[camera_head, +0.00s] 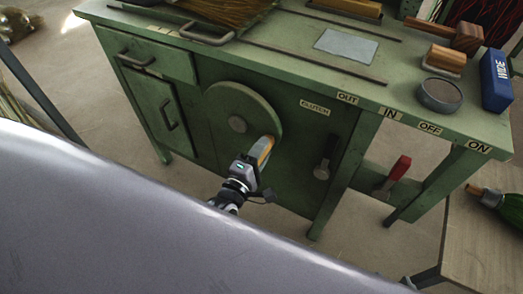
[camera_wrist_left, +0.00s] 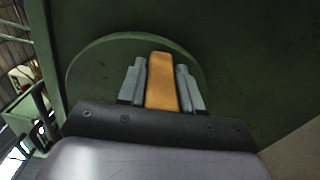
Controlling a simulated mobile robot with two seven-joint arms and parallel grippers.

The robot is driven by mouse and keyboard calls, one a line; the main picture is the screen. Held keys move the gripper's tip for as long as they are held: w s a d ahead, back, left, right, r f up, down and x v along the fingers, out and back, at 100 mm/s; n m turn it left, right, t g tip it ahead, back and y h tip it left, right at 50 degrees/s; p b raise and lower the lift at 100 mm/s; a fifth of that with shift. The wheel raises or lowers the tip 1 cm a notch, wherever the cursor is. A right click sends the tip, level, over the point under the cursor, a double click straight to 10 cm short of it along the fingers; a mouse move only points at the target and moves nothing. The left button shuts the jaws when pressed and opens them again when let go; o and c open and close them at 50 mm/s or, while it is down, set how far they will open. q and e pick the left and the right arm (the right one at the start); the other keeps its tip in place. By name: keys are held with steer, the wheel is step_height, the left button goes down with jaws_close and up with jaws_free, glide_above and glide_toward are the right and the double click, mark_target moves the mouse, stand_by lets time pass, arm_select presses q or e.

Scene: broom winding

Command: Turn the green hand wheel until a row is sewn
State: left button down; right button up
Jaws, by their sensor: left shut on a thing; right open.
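The green hand wheel (camera_head: 236,100) is a round disc on the front of the green bench, with a grey hub at its middle. Its orange handle (camera_head: 265,147) sticks out at the wheel's lower right. My left gripper (camera_head: 256,163) is shut on the handle. In the left wrist view the handle (camera_wrist_left: 161,82) lies between the two grey fingers, with the wheel (camera_wrist_left: 95,65) behind it. Straw bristles (camera_head: 228,10) lie at the bench's top left, cut off by the picture edge; I cannot see any stitching. My right gripper is not in view.
The green bench (camera_head: 300,50) has a black lever (camera_head: 325,158) near the CLUTCH label and a red-handled lever (camera_head: 396,175) below. A blue box (camera_head: 495,80), a round tin (camera_head: 440,95) and wooden blocks stand on top. A wooden table (camera_head: 480,240) is at right.

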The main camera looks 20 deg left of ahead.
stand_by(0.3)
arm_select(q)
steer(key=c, duration=0.8)
jaws_free()
steer(key=shift+c, duration=0.2)
steer(key=shift+s, duration=0.1)
steer(key=s, duration=0.7)
steer(key=shift+a, duration=0.3)
steer(key=s+r+m+g+p, duration=0.1)
steer(key=s+m+g+p, duration=0.2)
steer(key=m, duration=0.7)
steer(key=s+r+m+g+h+p, duration=0.1)
steer(key=s+m+g+p, duration=0.3)
steer(key=s+m, duration=0.4)
steer(key=r+m+p, duration=0.1)
steer(key=m, duration=0.2)
steer(key=shift+s+a+g+p, duration=0.15)
steer(key=shift+a+g+p, duration=0.15)
steer(key=shift+a+p, duration=0.1)
